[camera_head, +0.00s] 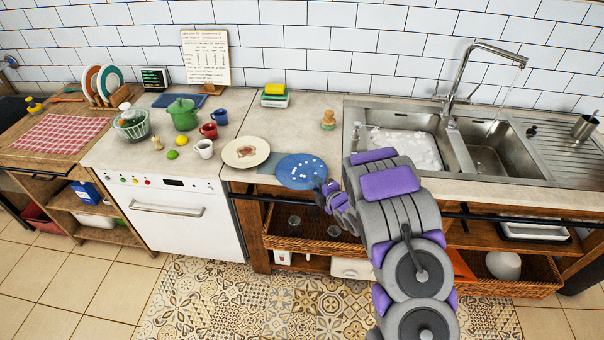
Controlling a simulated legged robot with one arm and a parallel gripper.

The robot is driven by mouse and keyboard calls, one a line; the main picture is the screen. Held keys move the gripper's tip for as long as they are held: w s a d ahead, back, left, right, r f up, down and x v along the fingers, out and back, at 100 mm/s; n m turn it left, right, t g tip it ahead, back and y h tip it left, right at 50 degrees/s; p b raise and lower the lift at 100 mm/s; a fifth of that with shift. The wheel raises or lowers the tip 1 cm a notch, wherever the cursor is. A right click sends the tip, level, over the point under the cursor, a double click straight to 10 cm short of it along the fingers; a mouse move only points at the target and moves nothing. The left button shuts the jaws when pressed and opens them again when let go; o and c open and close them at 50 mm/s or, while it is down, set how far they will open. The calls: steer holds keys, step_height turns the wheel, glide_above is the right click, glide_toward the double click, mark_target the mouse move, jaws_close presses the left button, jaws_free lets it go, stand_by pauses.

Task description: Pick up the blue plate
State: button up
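The blue plate (297,172) lies flat on the counter, left of the sink and close to the front edge. It has several small white spots or bits on it. My gripper (329,188) is at the plate's right front edge, at the end of my grey and purple arm. The gripper is small in the picture and partly hidden by the arm. I cannot tell whether its fingers are open or touch the rim.
A cream plate (246,152) with a brown patch lies just left of the blue plate. The sink (408,150) is at the right. The counter behind the blue plate is mostly clear.

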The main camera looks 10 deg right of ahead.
steer(key=shift+a, duration=0.15)
jaws_close()
stand_by(0.5)
